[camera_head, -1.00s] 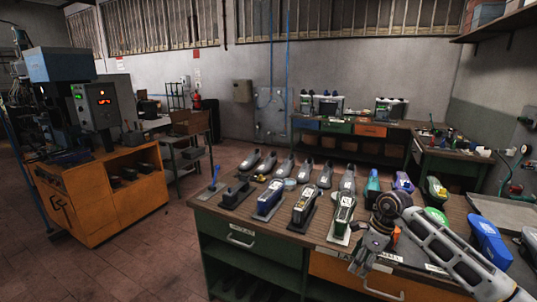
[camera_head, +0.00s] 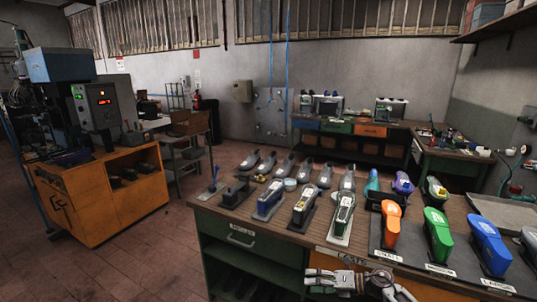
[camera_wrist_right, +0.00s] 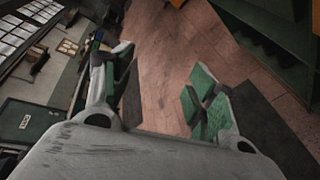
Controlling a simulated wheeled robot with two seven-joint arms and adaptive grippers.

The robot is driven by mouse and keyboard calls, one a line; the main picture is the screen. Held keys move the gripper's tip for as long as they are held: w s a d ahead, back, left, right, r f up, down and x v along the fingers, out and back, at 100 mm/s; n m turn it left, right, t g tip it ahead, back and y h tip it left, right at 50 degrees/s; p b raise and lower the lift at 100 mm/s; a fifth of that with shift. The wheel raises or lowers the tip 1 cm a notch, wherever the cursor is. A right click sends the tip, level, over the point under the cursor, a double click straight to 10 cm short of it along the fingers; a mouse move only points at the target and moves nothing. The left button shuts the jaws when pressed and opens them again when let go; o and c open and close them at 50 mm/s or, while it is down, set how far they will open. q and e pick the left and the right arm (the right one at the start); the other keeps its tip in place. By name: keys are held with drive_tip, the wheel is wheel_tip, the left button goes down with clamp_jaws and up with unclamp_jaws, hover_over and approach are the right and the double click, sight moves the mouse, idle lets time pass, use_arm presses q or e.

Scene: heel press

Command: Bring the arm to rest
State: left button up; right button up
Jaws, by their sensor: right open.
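My right gripper (camera_head: 314,281) shows at the bottom edge of the head view, low in front of the workbench (camera_head: 285,222). Its fingers point left and it holds nothing. In the right wrist view the gripper (camera_wrist_right: 162,85) has its two green-padded fingers spread apart, with reddish floor tiles between them. Most of my right arm is cut off by the bottom of the head view. My left gripper is not in view.
Shoe lasts stand on the workbench: several grey ones, an orange one (camera_head: 391,225), a green one (camera_head: 438,233) and a blue one (camera_head: 490,246). An orange machine cabinet (camera_head: 110,205) stands at left. Open floor (camera_head: 150,265) lies between cabinet and bench.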

drive_tip(key=s+d+f+m+t+h, duration=0.1)
drive_tip(key=d+f+m+t+h, duration=0.25)
drive_tip(key=f+m, duration=0.5)
drive_tip(key=s+d+f+m+t+h, duration=0.2)
drive_tip(key=d+f+m+t, duration=0.15)
drive_tip(key=f+m, duration=0.5)
drive_tip(key=s+d+f+m+g+h, duration=0.1)
drive_tip(key=s+d+f+m+h, duration=0.1)
drive_tip(key=s+f+m, duration=0.5)
drive_tip(key=s+d+f+g+h, duration=0.1)
drive_tip(key=s+d+f+h, duration=0.15)
drive_tip(key=s+f, duration=0.65)
drive_tip(key=s+f+m+g+h, duration=0.1)
drive_tip(key=s+f+m+g, duration=0.2)
drive_tip(key=s, duration=0.9)
drive_tip(key=s+a+f+m+g+h, duration=0.1)
drive_tip(key=s+f+m+g, duration=0.2)
drive_tip(key=s+f, duration=0.7)
drive_tip(key=s+f+m+g+h, duration=0.1)
drive_tip(key=s+f+m+g, duration=0.2)
drive_tip(key=s, duration=1.2)
wheel_tip(320, 180, down, 4)
drive_tip(key=shift+a+r+m+h, duration=0.1)
drive_tip(key=shift+a+m+h, duration=0.15)
drive_tip(key=shift+m, duration=0.25)
